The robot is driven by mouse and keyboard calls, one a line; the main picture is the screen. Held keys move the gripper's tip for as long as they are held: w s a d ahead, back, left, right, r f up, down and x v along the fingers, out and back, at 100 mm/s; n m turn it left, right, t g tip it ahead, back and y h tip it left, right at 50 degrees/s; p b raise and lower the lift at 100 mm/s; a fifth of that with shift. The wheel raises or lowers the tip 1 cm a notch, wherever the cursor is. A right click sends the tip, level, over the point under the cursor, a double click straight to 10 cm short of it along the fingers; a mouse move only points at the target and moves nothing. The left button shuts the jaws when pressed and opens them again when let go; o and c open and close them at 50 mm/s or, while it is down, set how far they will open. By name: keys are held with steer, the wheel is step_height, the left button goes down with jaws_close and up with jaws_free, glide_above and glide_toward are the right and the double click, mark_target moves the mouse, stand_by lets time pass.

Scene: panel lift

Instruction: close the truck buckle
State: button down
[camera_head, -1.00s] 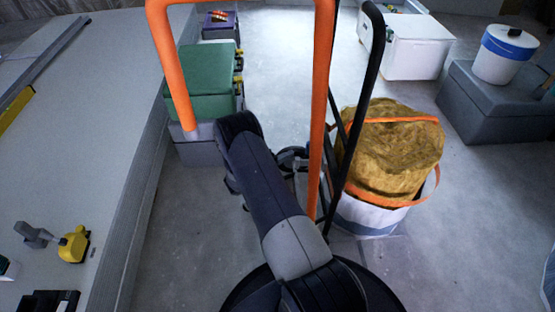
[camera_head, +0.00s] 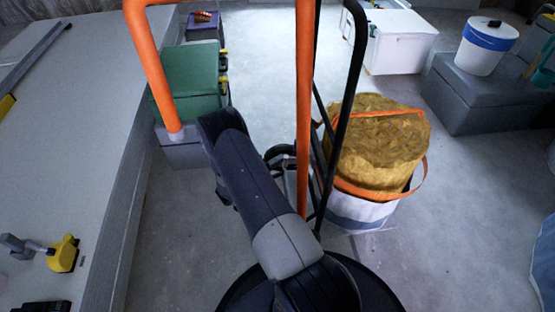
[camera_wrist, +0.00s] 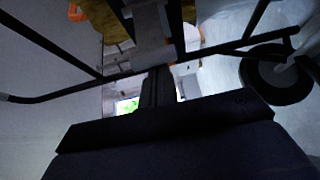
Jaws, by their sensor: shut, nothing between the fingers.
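A black-framed hand truck (camera_head: 357,90) stands upright right of my arm in the head view. Its black tubes (camera_wrist: 225,47) cross the wrist view, with a dark wheel (camera_wrist: 277,75) at right. My gripper (camera_wrist: 158,84) is shut and empty in the wrist view, with its dark fingers close to the frame in the picture. A grey piece (camera_wrist: 152,50) shows just beyond the fingertips; I cannot tell whether it is the buckle. In the head view my gripper's tips are hidden behind my arm. No buckle can be made out clearly there.
A straw-coloured bale (camera_head: 378,143) in a white bag (camera_head: 358,209) with orange straps stands beside the truck. Orange tubing (camera_head: 304,110) rises near my arm. A grey bench (camera_head: 75,130) runs along the left, with a green box (camera_head: 190,80) beyond. The floor at right is partly clear.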

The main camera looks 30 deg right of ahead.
mark_target(286, 163)
steer(key=shift+s+a+n+t, duration=0.2)
steer(key=shift+s+n+t, duration=0.2)
steer(key=shift+t, duration=0.2)
steer(key=s+n+t+y, duration=0.1)
steer(key=t, duration=0.1)
steer(key=s+a+n+t, duration=0.1)
steer(key=s+n+t, duration=0.1)
steer(key=shift+s+y, duration=0.1)
steer(key=shift+y, duration=0.3)
steer(key=shift+s+b, duration=0.9)
steer(key=shift+s, duration=0.8)
steer(key=w+a+b, duration=0.2)
steer(key=w+a, duration=0.1)
steer(key=s+a+p, duration=0.2)
steer(key=s+p, duration=0.1)
steer(key=s, duration=0.7)
steer(key=shift+s+a, duration=0.3)
steer(key=shift+a, duration=0.1)
steer(key=shift+w, duration=0.1)
